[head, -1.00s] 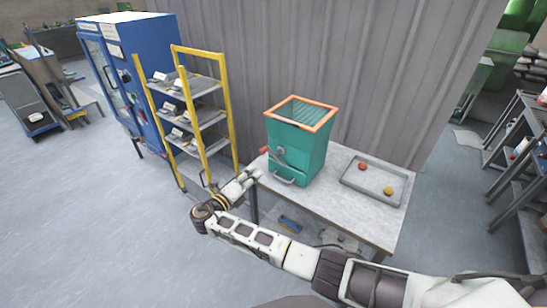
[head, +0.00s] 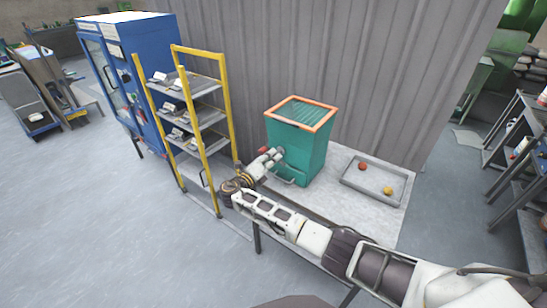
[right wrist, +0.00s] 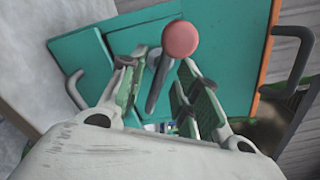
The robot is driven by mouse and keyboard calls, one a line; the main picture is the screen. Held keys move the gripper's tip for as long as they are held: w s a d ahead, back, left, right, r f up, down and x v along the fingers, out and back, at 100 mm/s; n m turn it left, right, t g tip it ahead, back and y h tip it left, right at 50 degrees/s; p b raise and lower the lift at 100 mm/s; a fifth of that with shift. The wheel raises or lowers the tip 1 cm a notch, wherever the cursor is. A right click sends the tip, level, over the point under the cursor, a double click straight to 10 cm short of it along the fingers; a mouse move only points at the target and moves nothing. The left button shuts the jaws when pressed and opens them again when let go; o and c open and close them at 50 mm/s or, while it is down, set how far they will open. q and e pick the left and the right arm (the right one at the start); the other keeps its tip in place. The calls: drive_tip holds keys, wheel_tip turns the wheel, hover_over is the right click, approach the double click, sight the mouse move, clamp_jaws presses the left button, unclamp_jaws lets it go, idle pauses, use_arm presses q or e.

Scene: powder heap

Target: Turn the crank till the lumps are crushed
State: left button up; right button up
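The teal crusher box (head: 298,150) with an orange rim and a barred top stands on the grey table (head: 345,212). No lumps can be made out through the bars. Its crank ends in a round red knob (right wrist: 180,39), seen in the right wrist view with a dark grey crank arm (right wrist: 158,82). My left gripper is out of view.
A yellow-framed shelf rack (head: 222,110) stands close on the left. A corrugated wall (head: 370,80) is behind.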

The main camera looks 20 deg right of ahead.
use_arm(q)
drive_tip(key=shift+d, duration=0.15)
use_arm(e)
drive_tip(key=shift+x, duration=0.8)
drive_tip(key=shift+c, duration=0.2)
clamp_jaws()
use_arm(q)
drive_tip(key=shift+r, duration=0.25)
use_arm(e)
drive_tip(key=shift+r+m, duration=0.1)
drive_tip(key=shift+m, duration=0.7)
use_arm(q)
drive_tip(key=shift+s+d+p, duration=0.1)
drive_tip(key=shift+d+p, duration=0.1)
drive_tip(key=shift+p, duration=0.1)
use_arm(e)
drive_tip(key=shift+m, duration=0.3)
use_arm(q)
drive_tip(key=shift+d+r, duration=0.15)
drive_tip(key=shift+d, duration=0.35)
use_arm(e)
drive_tip(key=shift+m, duration=0.5)
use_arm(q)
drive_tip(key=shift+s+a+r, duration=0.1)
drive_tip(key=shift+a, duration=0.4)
use_arm(e)
drive_tip(key=shift+m, duration=0.9)
